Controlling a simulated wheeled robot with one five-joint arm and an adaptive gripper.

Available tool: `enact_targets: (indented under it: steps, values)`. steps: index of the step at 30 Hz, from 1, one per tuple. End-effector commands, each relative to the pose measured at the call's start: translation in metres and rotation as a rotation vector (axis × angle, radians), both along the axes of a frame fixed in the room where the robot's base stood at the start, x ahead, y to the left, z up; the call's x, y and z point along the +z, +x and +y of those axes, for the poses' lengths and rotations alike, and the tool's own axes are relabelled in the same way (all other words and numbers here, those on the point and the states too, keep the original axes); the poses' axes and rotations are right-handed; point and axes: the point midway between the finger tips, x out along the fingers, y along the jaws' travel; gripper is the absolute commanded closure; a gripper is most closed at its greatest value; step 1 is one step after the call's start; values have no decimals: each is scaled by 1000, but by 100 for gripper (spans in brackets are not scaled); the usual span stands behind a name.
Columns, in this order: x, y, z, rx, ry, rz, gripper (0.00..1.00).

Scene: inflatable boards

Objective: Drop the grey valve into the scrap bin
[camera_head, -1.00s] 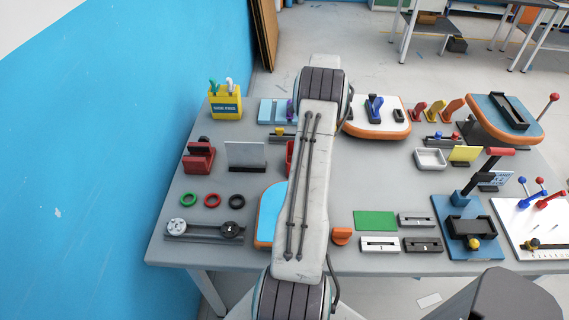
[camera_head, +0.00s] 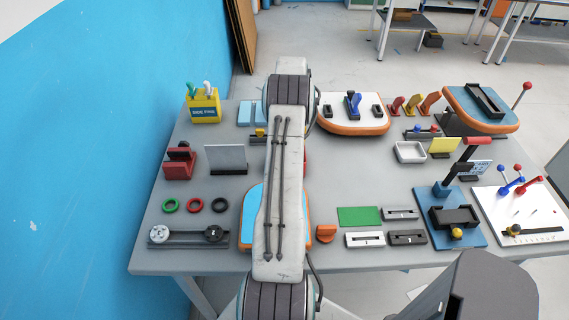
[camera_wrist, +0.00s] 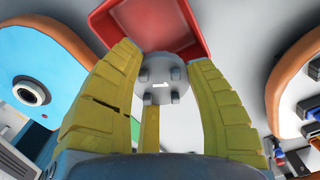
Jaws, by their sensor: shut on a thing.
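A red open container (camera_wrist: 188,44), which looks like the scrap bin, lies just beyond the valve at the top of the wrist view. The valve overlaps its near edge in the picture; the height between them cannot be told. In the head view only a red sliver (camera_head: 306,165) shows beside my arm, which hides my gripper and the valve.
A white, orange-rimmed board (camera_head: 335,105) stands to the right. A grey upright plate (camera_head: 226,158) and red block (camera_head: 179,163) stand left.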

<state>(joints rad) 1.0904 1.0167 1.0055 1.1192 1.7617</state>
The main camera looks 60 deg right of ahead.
Motion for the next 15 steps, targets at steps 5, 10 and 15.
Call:
enact_targets:
  steps: [5, 10, 15]
  values:
    - [-19, 0, 0, 1, 1, 0, 80]
    - [-35, 0, 0, 2, 1, 0, 80]
    - [-47, 0, 0, 2, 1, 0, 80]
